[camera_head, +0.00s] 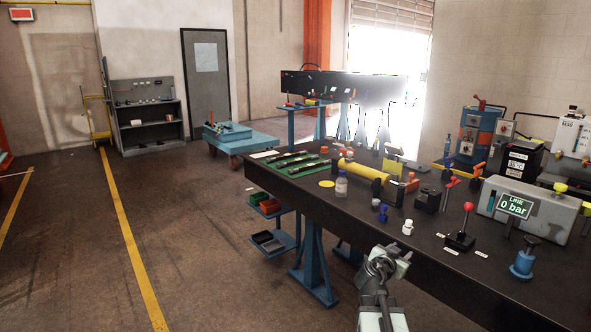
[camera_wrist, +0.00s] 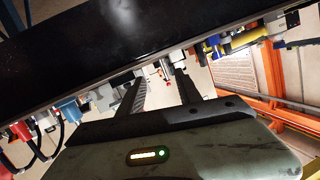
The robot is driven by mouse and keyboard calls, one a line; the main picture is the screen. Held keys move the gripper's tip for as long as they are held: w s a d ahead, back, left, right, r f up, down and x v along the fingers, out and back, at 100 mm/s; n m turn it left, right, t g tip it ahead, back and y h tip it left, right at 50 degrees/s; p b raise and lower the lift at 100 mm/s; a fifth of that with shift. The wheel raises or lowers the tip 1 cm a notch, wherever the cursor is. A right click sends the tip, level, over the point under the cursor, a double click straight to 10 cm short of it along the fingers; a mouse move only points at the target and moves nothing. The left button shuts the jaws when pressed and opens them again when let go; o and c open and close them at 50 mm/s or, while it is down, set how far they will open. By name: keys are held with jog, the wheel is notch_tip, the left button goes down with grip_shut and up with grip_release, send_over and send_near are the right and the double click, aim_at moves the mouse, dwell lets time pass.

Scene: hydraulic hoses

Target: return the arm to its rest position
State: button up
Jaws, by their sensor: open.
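My arm (camera_head: 378,290) shows at the bottom of the head view, folded low in front of the near edge of the dark workbench (camera_head: 440,225). My gripper shows in the wrist view (camera_wrist: 158,88) with its two dark fingers apart and nothing between them. In the wrist view the bench appears tilted, as a dark band (camera_wrist: 130,35) across the top. I cannot tell the exact gap between my arm and the bench edge in the head view.
On the bench are a yellow cylinder (camera_head: 363,171), a clear bottle (camera_head: 341,186), a red-knobbed lever (camera_head: 461,232), a blue stand (camera_head: 524,262) and a grey unit with a "0 bar" display (camera_head: 514,205). Bins (camera_head: 268,242) sit on a low shelf.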

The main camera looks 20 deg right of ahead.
jog(key=w+a+f+n+g+y, duration=0.1)
jog(key=a+f+y, duration=0.15)
jog(key=a, duration=0.45)
jog(key=w+a+f+n+y, duration=0.15)
jog(key=a+f, duration=0.25)
jog(key=a, duration=0.4)
jog(key=s+a+f+n+g+y, duration=0.2)
jog(key=s+a+f, duration=0.15)
jog(key=a, duration=0.35)
jog(key=s+a+f+n+g+y, duration=0.2)
jog(key=s+a+f+y, duration=0.15)
jog(key=a, duration=0.35)
jog(key=s+a+f+n+g+y, duration=0.2)
jog(key=s+a+f+n, duration=0.15)
jog(key=a, duration=0.45)
jog(key=s+a+f+n+g, duration=0.1)
jog(key=s+a+n+g, duration=0.1)
jog(key=s+a+n, duration=0.1)
notch_tip(320, 180, up, 14)
jog(key=p, duration=1.4)
jog(key=shift+d+r+y, duration=0.15)
jog(key=shift+d+y, duration=0.2)
jog(key=shift+y, duration=0.1)
